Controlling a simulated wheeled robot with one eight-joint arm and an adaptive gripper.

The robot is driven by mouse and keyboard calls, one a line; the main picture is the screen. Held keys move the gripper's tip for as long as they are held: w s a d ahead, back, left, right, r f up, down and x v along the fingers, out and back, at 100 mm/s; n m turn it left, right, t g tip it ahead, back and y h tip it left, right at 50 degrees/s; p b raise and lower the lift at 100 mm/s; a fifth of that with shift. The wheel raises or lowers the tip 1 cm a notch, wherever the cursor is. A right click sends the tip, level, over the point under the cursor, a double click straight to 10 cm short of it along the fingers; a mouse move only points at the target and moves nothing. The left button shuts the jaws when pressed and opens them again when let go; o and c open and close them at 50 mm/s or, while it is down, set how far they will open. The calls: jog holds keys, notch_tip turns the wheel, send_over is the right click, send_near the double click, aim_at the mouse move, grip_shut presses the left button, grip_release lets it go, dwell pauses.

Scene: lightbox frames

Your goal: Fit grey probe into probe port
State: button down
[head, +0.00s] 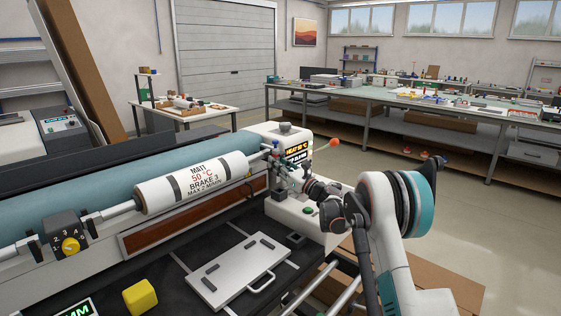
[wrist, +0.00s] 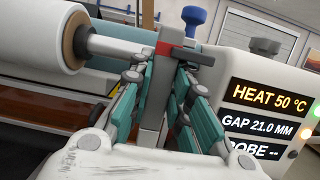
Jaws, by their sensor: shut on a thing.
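My gripper (wrist: 160,75) has teal-sided fingers closed from both sides on a grey piece (wrist: 151,112). I take this piece to be the grey probe, though its outline merges with the roller's end support. A dark bar with a red part (wrist: 186,53) crosses near the fingertips; I cannot tell whether it belongs to the held piece or the machine. In the head view my gripper (head: 284,173) is at the right end of the white roller (head: 190,183), by the control box. I cannot make out the probe port. The display (wrist: 262,122) reads heat 50 °C, gap 21.0 mm and dashes on its bottom line.
A blue knob (wrist: 194,16) stands close behind the fingertips. An orange ball knob (head: 335,142) sticks out by the control box (head: 285,140).

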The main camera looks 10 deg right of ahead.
jog(key=shift+d+f, duration=0.1)
jog(key=shift+f, duration=0.5)
jog(key=shift+d+f+b, duration=0.3)
jog(key=shift+f+b, duration=0.25)
jog(key=shift+f, duration=0.25)
jog(key=shift+d+f, duration=0.1)
jog(key=shift+d, duration=0.05)
jog(key=shift+w, duration=0.1)
jog(key=shift+f+b, duration=0.9)
jog(key=shift+f, duration=0.3)
dwell(0.8)
